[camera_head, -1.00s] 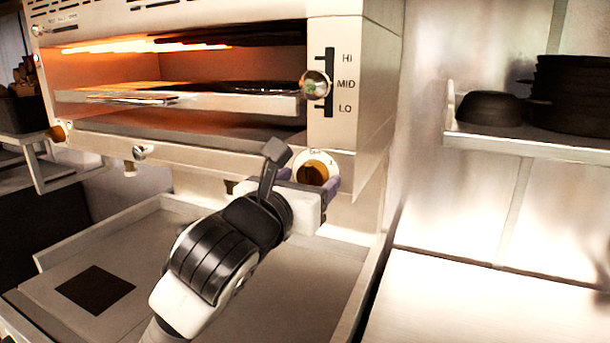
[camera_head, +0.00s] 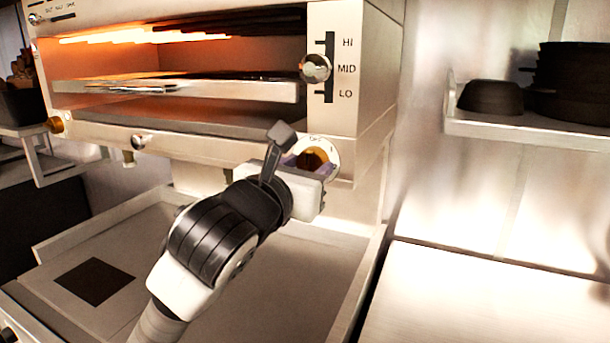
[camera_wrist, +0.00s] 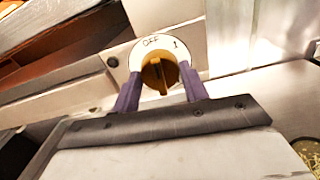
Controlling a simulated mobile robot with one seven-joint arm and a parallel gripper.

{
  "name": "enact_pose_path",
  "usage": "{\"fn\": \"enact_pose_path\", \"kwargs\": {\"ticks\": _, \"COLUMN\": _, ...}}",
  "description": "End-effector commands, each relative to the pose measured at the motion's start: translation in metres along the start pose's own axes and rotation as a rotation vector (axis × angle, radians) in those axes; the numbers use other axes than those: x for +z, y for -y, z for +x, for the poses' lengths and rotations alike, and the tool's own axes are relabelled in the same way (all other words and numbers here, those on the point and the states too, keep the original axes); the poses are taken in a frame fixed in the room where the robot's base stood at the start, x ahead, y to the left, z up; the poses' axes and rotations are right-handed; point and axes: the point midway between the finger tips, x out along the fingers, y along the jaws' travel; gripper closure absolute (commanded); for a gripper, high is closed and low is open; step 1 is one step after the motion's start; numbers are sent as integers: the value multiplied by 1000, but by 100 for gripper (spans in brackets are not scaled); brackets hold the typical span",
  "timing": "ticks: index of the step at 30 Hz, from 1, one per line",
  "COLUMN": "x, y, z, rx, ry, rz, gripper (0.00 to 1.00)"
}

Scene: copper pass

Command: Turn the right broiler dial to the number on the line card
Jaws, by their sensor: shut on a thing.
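The right broiler dial (camera_head: 313,158) is a brass-coloured knob on a round white plate at the lower right of the broiler front. In the wrist view the dial (camera_wrist: 160,74) sits between the two purple fingers of my gripper (camera_wrist: 161,92). The plate shows "OFF" at the top and "1" at its upper right; the other marks are hidden or too small to read. My gripper (camera_head: 305,168) is shut on the dial, seen from behind in the head view. The left dial (camera_head: 55,125) is at the broiler's left end. I cannot make out a line card.
A rack lever with a round knob (camera_head: 315,68) stands at MID on the HI-MID-LO slot above the dial. A tray (camera_head: 340,270) lies below the broiler. A shelf (camera_head: 520,130) with dark bowls is at the right.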

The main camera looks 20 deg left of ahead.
Motion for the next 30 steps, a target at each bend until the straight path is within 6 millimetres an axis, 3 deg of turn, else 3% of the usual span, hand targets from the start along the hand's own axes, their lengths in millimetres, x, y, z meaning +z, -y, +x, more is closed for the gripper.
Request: {"fn": "enact_pose_path", "kwargs": {"ticks": 30, "x": -4, "y": 0, "z": 0, "rx": 3, "ry": 1, "rz": 916, "gripper": 79}}
